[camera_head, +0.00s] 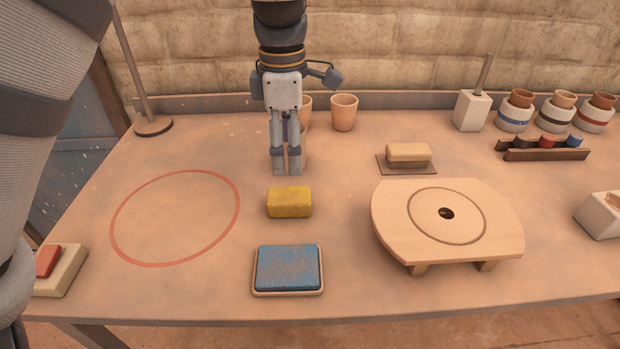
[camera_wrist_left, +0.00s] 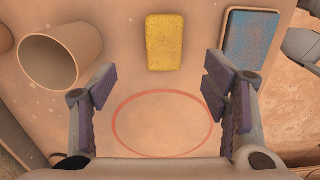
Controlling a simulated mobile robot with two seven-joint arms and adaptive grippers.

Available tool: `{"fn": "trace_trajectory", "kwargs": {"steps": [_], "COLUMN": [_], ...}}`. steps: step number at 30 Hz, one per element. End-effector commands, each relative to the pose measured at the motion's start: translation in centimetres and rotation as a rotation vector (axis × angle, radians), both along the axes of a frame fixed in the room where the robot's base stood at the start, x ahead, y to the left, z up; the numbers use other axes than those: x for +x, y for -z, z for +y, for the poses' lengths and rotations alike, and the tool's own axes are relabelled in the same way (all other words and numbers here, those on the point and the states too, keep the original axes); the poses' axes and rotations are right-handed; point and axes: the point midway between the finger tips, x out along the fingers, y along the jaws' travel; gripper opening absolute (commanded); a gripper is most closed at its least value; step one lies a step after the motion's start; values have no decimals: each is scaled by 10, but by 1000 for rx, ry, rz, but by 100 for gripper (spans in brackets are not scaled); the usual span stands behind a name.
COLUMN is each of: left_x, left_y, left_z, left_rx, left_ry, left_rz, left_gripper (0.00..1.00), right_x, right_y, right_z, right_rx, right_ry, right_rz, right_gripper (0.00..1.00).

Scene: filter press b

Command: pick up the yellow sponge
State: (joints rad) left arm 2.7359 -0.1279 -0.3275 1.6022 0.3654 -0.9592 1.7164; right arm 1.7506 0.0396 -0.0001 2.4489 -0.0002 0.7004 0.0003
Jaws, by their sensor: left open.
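The yellow sponge (camera_head: 289,202) lies flat on the table between the red circle and the round wooden board in the head view. It also shows whole at the top middle of the left wrist view (camera_wrist_left: 172,42). My left gripper (camera_head: 286,168) points down just behind the sponge in the head view, apart from it. In the left wrist view its fingers (camera_wrist_left: 158,88) are spread wide with nothing between them, and the sponge lies beyond the tips. My right gripper is in neither view.
A blue sponge (camera_head: 288,268) in a shallow tray is in front of the yellow one. The round board (camera_head: 390,222) stands right. Clay cups (camera_head: 344,112) stand behind my gripper. The table inside the red circle (camera_head: 150,262) is clear.

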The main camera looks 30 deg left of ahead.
Motion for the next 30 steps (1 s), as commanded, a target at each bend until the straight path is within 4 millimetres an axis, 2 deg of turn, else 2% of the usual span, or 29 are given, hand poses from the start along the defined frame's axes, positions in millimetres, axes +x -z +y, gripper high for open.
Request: {"fn": "trace_trajectory", "kwargs": {"steps": [3, 6, 11, 16, 19, 26, 30], "left_x": [-2, -1, 0, 4, 4, 5, 5], "left_y": [31, 51, 71, 105, 115, 115, 115], "left_z": [0, 0, -1, -1, -1, -1, -1], "left_rx": [-2, -1, -2, -2, -2, -1, -1], "left_ry": [-1, 0, 0, 0, -1, -1, 0], "left_rz": [11, 10, 8, 8, 5, 1, 1], "left_gripper": [69, 69, 69, 69, 69, 69, 37], "right_x": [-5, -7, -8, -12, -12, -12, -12], "right_y": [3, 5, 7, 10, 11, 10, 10], "right_z": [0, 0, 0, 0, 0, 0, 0], "right_rx": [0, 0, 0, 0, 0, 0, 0], "right_ry": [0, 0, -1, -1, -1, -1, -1], "right_rz": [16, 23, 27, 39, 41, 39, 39], "right_gripper": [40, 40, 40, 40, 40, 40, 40]}}
